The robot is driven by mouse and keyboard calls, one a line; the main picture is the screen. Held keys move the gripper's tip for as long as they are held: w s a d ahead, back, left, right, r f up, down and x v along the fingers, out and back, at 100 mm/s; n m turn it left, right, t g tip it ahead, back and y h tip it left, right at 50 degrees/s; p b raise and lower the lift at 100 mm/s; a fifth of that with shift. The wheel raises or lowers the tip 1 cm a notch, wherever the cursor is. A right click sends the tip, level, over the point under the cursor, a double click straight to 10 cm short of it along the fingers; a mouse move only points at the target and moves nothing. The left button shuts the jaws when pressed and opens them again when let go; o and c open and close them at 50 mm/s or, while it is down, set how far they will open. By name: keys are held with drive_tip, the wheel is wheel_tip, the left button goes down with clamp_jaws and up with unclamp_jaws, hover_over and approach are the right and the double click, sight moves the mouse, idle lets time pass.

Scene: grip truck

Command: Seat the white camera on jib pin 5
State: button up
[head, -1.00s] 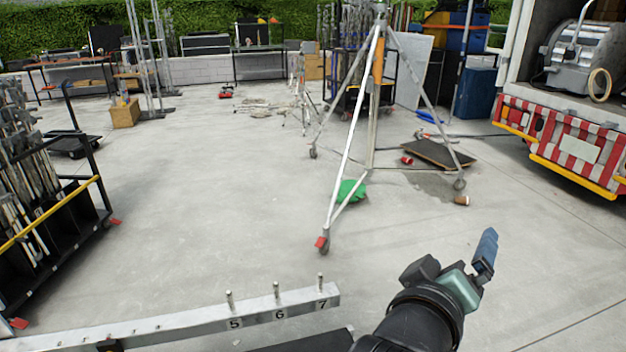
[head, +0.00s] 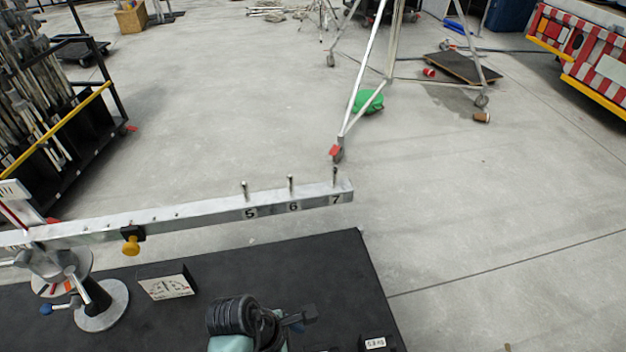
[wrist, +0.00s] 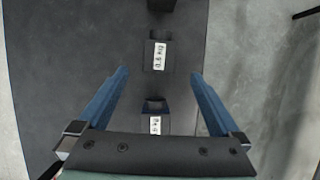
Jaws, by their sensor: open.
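Jib pin 5 (head: 245,191) stands upright and bare on the silver jib beam (head: 185,220), above a plate marked 5. Pins 6 (head: 291,185) and 7 (head: 335,178) stand bare to its right, toward the beam's end. I cannot make out a white camera in either current view. My gripper (wrist: 160,71) is open and empty in the wrist view, its blue fingers spread above a black top. In the head view my gripper is low in the picture, nearer than the beam and partly hidden by my own wrist.
A black table top (head: 330,262) lies below the beam. Small dark labelled blocks (wrist: 155,107) sit on it. A white-faced gauge box (head: 167,287) and a round-based stand (head: 102,308) are at left.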

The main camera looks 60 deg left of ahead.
sight(321, 348)
drive_tip(key=b+x, duration=0.1)
drive_tip(key=x, duration=0.9)
drive_tip(key=shift+w+d+f+b, duration=0.1)
drive_tip(key=shift+w+f+b, duration=0.2)
drive_tip(key=shift+b, duration=0.1)
drive_tip(key=shift+s, duration=0.1)
clamp_jaws()
drive_tip(key=c, duration=0.5)
unclamp_jaws()
drive_tip(key=shift+c, duration=0.2)
drive_tip(key=c, duration=0.4)
drive_tip(key=shift+r+p, duration=1.35)
drive_tip(key=shift+p, duration=0.2)
drive_tip(key=shift+r+p, duration=2.5)
drive_tip(key=shift+p, duration=0.3)
